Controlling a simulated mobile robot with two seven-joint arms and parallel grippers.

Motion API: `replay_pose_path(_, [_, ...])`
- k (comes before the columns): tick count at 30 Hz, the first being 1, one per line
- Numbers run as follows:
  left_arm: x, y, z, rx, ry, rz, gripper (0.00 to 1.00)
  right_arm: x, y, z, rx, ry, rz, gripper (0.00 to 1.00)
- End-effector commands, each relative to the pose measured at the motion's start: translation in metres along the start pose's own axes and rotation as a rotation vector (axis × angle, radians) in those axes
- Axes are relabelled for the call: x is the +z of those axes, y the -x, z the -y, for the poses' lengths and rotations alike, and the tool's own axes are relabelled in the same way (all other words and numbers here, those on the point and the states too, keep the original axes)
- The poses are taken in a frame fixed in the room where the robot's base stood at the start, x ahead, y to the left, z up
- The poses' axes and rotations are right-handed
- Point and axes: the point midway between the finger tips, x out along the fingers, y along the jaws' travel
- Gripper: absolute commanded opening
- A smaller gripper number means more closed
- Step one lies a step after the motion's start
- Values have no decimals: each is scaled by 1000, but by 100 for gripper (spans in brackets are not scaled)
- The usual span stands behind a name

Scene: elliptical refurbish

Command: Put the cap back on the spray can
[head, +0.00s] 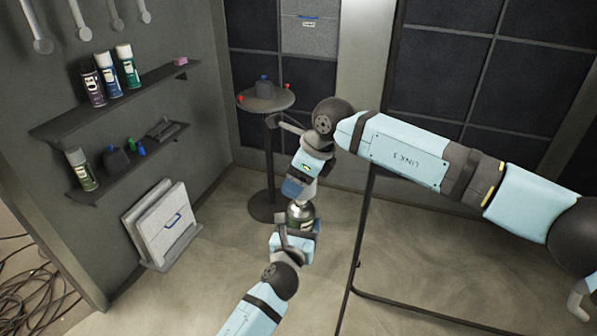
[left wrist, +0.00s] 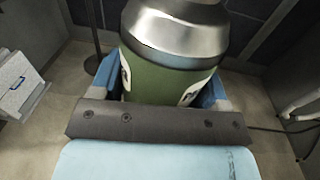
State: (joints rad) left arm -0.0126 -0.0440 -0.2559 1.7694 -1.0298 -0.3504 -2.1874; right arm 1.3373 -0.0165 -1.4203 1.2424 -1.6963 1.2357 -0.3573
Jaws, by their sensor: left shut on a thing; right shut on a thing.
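The spray can (head: 301,216) is upright between my two grippers in the head view. In the left wrist view the can (left wrist: 165,75) has a green body with a pale label and a silver shoulder; its top is cut off by the frame edge. My left gripper (head: 296,238) is shut around the can's body, with blue fingers (left wrist: 212,92) on both sides. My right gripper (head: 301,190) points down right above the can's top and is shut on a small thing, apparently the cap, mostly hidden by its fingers. I cannot tell whether the cap touches the can.
A round stand (head: 266,99) with small red and blue items is behind my grippers. Wall shelves at the left hold several spray cans (head: 108,73) and bottles. White panels (head: 163,222) lean below the shelves. A dark metal frame (head: 358,245) stands right of the grippers.

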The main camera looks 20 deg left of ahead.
Motion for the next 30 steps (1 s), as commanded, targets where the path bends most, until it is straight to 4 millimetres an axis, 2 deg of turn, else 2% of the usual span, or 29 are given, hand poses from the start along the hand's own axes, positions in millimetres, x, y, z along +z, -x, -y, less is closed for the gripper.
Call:
replay_pose_path(15, [1, 0, 0, 0, 0, 2, 36, -14, -31, 0, 1, 0, 1, 48])
replay_pose_path(30, [1, 0, 0, 0, 0, 2, 36, -16, -36, 0, 0, 1, 1, 48])
